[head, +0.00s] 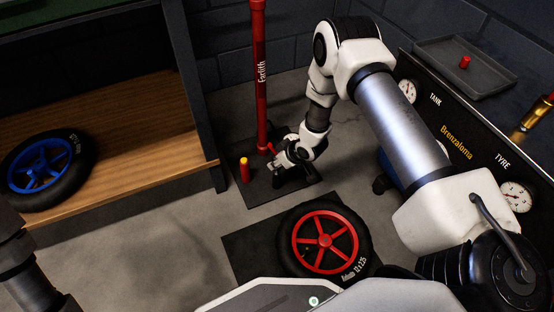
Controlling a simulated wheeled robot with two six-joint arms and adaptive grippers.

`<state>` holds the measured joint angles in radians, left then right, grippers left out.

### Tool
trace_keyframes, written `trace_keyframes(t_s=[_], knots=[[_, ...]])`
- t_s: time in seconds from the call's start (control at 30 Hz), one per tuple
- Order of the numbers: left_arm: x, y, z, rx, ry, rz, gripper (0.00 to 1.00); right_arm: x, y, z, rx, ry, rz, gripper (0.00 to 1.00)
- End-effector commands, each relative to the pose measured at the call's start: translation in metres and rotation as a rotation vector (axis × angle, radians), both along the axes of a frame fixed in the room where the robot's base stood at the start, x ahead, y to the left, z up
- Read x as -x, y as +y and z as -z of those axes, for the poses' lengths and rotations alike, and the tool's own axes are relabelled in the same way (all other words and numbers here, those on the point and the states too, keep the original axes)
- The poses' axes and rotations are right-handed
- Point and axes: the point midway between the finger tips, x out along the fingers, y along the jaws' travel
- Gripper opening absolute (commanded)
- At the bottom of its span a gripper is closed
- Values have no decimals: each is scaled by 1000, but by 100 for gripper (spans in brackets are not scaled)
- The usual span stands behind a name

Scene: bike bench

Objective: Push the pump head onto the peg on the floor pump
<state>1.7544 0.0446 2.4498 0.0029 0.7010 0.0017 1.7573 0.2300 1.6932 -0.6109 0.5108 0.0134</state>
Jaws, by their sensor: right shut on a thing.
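The floor pump (261,85) is a tall red tube marked "Forlith", upright on a dark base plate (262,195). A short red post with a yellow top (244,171), which looks like the peg, stands on the plate left of the tube. My right gripper (278,160) is low, just right of the tube's foot and apart from the post. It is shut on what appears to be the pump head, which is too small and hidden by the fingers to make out. My left gripper is out of view; only a dark arm part shows at the left edge.
A wheel with a red hub (325,243) lies on a dark mat in front of the pump. A blue-hubbed wheel (40,168) lies on the wooden shelf (130,165) at left. A gauge panel (440,125) and grey tray (480,70) stand at right. Floor left of the mat is clear.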

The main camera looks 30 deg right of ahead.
Motion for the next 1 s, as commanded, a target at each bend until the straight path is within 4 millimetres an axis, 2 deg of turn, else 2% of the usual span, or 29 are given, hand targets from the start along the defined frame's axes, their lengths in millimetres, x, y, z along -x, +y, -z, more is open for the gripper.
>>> trace_keyframes(t_s=[1.0], knots=[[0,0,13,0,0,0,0,-1,0,21,0,-1,0,0]])
